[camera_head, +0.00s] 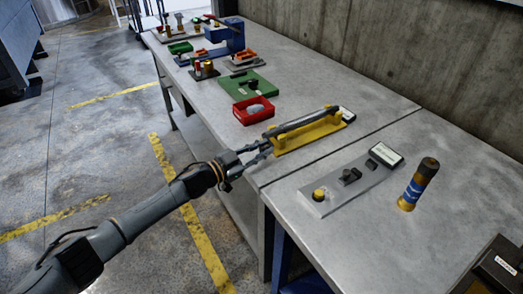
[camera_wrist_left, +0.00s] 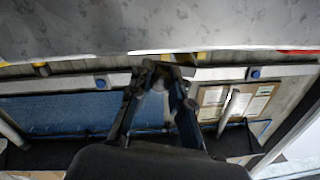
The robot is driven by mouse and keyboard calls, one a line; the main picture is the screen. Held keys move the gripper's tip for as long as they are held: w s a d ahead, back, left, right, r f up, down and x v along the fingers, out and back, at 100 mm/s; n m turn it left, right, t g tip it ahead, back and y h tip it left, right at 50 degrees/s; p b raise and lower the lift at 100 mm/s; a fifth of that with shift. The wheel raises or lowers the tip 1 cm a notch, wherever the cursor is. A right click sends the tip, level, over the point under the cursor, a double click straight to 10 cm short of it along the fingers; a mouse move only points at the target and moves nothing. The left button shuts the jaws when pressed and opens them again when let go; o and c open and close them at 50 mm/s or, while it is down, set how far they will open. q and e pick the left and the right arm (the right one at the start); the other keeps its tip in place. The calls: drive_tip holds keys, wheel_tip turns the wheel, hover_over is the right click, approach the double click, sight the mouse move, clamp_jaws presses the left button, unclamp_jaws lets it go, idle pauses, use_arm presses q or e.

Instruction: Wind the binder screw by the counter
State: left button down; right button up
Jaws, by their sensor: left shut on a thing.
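A yellow stand (camera_head: 308,133) on the bench carries a long dark grey bar, which I take for the binder screw (camera_head: 300,123). A small white label or display, possibly the counter (camera_head: 346,113), sits at its far right end. My left gripper (camera_head: 262,150) reaches in over the bench's front edge to the stand's near left end. Its fingers are shut on a small part there, apparently the end of the screw. In the left wrist view the fingertips (camera_wrist_left: 166,70) meet at the bench edge; what lies between them is dark and unclear. My right gripper is not in view.
A red tray (camera_head: 254,110) and a green board (camera_head: 247,86) lie beyond the stand. A grey plate (camera_head: 350,185) with knobs and a blue-and-brown cylinder (camera_head: 418,184) stand to the right. A dark box (camera_head: 495,265) is at the lower right. Bare bench surrounds these.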

use_arm(q)
drive_tip(key=m, duration=0.1)
drive_tip(key=f+m+b, duration=0.1)
drive_tip(key=m+b, duration=0.1)
drive_tip(key=shift+w+a+f+m, duration=0.1)
drive_tip(key=shift+w+f+m, duration=0.05)
drive_tip(key=shift+f+m, duration=0.15)
drive_tip(key=shift+w+a+m+b, duration=0.1)
drive_tip(key=shift+m+b, duration=0.5)
drive_tip(key=shift+b, duration=0.1)
drive_tip(key=shift+m, duration=0.3)
drive_tip(key=c, duration=1.2)
unclamp_jaws()
drive_tip(key=v, duration=1.2)
drive_tip(key=shift+f, duration=0.2)
